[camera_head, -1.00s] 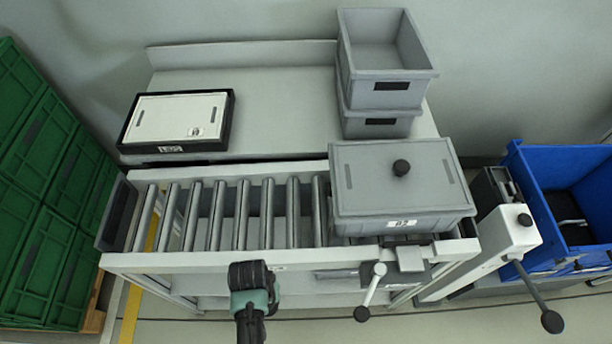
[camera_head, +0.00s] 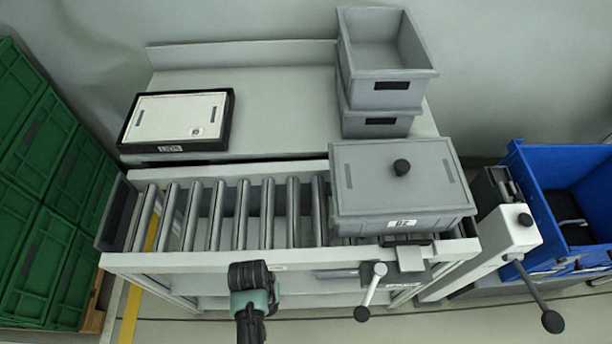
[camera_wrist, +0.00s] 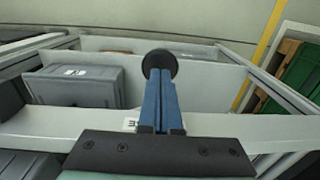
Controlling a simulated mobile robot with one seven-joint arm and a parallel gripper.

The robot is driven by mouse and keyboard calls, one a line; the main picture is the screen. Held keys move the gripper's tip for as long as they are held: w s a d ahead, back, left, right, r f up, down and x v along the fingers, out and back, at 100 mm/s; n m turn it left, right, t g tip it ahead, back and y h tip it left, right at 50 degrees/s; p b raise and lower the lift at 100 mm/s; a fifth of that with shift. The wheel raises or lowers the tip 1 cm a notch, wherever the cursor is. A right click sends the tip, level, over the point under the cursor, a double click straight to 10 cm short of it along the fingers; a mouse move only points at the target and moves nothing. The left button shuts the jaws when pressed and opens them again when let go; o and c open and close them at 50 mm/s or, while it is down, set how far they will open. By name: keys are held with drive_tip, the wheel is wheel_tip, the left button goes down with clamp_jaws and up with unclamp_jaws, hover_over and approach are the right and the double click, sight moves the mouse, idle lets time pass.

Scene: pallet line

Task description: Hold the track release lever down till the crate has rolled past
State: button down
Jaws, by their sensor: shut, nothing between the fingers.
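The grey lidded crate (camera_head: 375,185) with a black knob sits on the right end of the roller track (camera_head: 230,212). A short pale lever (camera_head: 371,288) with a black ball end hangs at the track's front rail, below the crate. My gripper (camera_head: 251,273) is in front of the front rail, left of that lever and apart from it. Its fingertips are hard to make out in the head view. In the wrist view its blue fingers (camera_wrist: 160,92) are together and empty. A round black shape shows at their far end; I cannot tell what it is.
A white post (camera_head: 508,232) with a longer dark lever (camera_head: 535,295) stands right of the track, beside a blue bin (camera_head: 545,215). Stacked grey bins (camera_head: 385,75) and a white-lidded tray (camera_head: 180,115) are on the bench behind. Green crates (camera_head: 35,215) stand left. The left rollers are bare.

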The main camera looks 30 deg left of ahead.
drive_tip(key=shift+f+b, duration=0.85)
drive_tip(key=shift+f, duration=0.7)
drive_tip(key=shift+f+b, duration=0.3)
drive_tip(key=shift+f, duration=0.25)
